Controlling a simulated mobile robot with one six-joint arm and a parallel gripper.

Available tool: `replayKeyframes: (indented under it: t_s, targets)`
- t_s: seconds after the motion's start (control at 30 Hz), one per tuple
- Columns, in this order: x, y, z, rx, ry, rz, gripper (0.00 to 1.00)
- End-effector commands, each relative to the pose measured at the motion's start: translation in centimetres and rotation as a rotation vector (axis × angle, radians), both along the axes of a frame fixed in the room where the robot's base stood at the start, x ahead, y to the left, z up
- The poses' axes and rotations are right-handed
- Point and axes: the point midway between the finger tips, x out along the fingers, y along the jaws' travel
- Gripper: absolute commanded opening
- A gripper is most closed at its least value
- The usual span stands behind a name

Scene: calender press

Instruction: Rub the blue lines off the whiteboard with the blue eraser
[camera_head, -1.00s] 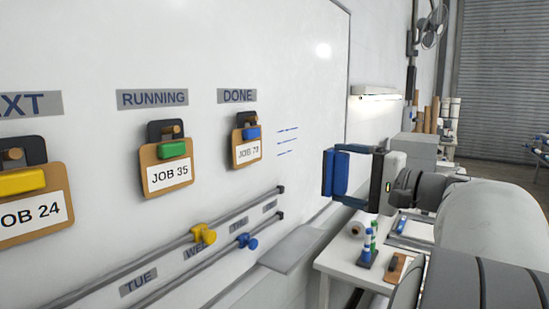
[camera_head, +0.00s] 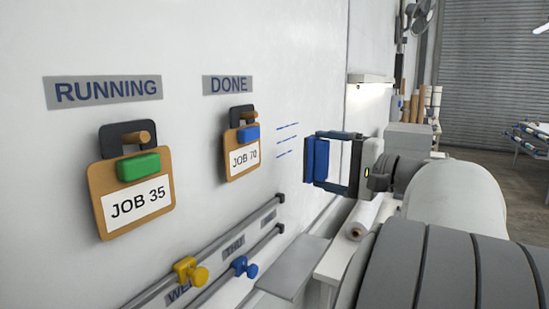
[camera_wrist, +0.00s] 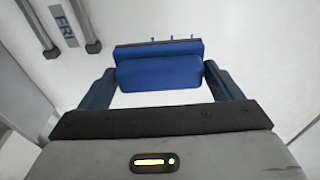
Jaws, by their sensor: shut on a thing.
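The whiteboard (camera_head: 300,60) fills the left and middle of the head view. Several short blue lines (camera_head: 287,140) are on it, just right of the JOB 70 board. My gripper (camera_head: 334,162) is right of the lines and shut on the blue eraser (camera_head: 316,160), which faces the whiteboard. In the head view the eraser appears apart from the lines. In the wrist view the eraser (camera_wrist: 160,72) lies across between the fingers, with a dark pad edge along its far side. The tips of several blue lines (camera_wrist: 172,39) show just past that edge; the rest is hidden.
The JOB 70 board (camera_head: 243,150) and JOB 35 board (camera_head: 136,190) hang left of the lines. Two rails with a yellow slider (camera_head: 190,273) and a blue slider (camera_head: 243,267) run below. A grey shelf (camera_head: 294,265) and a table with a white roll (camera_head: 362,218) are lower right.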

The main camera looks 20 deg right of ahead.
Motion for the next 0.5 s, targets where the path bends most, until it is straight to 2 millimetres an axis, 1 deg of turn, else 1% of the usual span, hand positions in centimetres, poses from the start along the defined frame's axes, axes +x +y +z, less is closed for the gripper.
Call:
replayKeyframes:
  t_s: [0.37, 0.5]
  targets:
    - [0.4, 0.8, 0.0, 0.0, 0.0, 0.019, 0.68]
    - [1.0, 1.3, 0.1, 0.0, 0.0, 0.024, 0.68]
